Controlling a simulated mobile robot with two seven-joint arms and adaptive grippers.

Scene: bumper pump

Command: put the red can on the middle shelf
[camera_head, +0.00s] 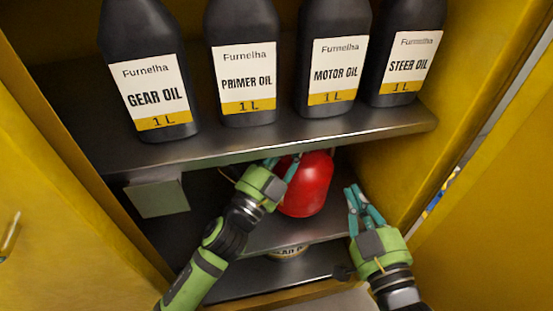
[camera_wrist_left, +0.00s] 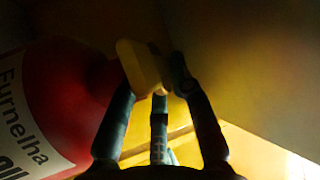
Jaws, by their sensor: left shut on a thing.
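The red can (camera_head: 307,186) is inside the yellow cabinet, in the space between the upper shelf and the middle shelf (camera_head: 310,231). Its top is partly hidden by the upper shelf's edge. I cannot tell whether its base touches the middle shelf. My left gripper (camera_head: 281,169) is at the can's upper left. In the left wrist view the red can (camera_wrist_left: 75,95) shows its white label, and the fingers are closed around its yellow cap (camera_wrist_left: 143,68). My right gripper (camera_head: 355,190) is to the right of the can, apart from it, with its fingers slightly spread and empty.
Several black oil bottles, including the gear oil (camera_head: 155,85) and motor oil (camera_head: 333,75), stand on the upper shelf (camera_head: 260,142). A grey-green box-shaped panel (camera_head: 158,196) hangs below it at left. A labelled item (camera_head: 288,252) sits below the middle shelf. Cabinet doors stand open both sides.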

